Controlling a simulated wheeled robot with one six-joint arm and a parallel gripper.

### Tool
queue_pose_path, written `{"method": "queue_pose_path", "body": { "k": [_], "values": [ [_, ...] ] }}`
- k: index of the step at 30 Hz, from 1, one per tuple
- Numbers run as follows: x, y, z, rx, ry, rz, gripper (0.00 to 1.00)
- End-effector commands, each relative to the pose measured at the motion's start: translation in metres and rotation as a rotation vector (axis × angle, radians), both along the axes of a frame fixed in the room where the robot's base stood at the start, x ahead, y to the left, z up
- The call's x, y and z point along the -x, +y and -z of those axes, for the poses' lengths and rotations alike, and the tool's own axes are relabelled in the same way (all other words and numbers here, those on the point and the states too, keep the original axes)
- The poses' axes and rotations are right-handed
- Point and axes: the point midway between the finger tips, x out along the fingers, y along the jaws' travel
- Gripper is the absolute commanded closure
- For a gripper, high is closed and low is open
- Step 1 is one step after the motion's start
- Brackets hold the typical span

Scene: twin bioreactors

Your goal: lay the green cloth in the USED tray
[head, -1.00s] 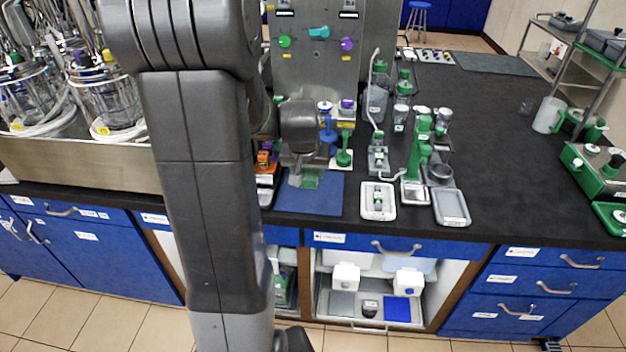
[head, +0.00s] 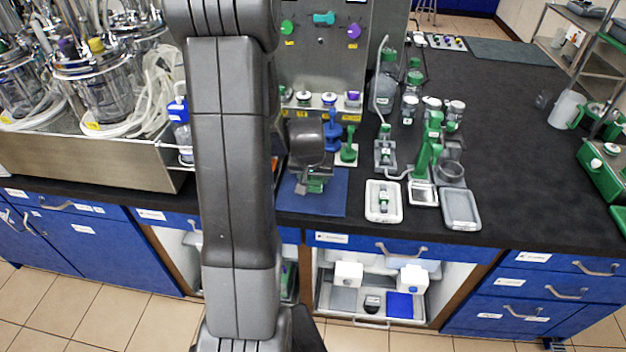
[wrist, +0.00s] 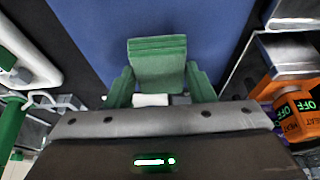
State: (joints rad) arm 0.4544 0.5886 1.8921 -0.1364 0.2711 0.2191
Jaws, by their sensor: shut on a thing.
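The green cloth (wrist: 158,62) shows as a folded green block between the fingers in the wrist view. In the head view a bit of green, the cloth or a fingertip, shows below my wrist. My gripper (wrist: 160,84) is shut on the cloth, over the blue mat (wrist: 90,28). In the head view my gripper (head: 315,185) is over the same mat near the bench's front edge. How high it is above the mat is hard to tell. No label reading USED is legible; a grey tray (head: 461,222) and a white tray (head: 384,217) lie to the right of the mat.
The white tray holds a small green and grey item. Green-handled equipment (head: 427,155) stands behind the trays. A blue-handled piece (head: 333,135) and a green one (head: 348,152) stand just behind the mat. An orange device (wrist: 292,105) is close on the right in the wrist view.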

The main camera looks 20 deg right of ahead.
Motion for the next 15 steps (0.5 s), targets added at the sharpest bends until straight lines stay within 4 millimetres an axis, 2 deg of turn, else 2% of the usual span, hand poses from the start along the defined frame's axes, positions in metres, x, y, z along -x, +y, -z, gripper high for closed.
{"method": "queue_pose_path", "body": {
  "k": [1,4,15],
  "values": [
    [0.001,0.000,0.008,-0.002,0.005,0.001,0.76],
    [0.001,0.000,0.016,-0.001,0.003,-0.001,0.76],
    [0.000,0.000,0.020,-0.001,0.000,0.000,0.76]
  ]
}}
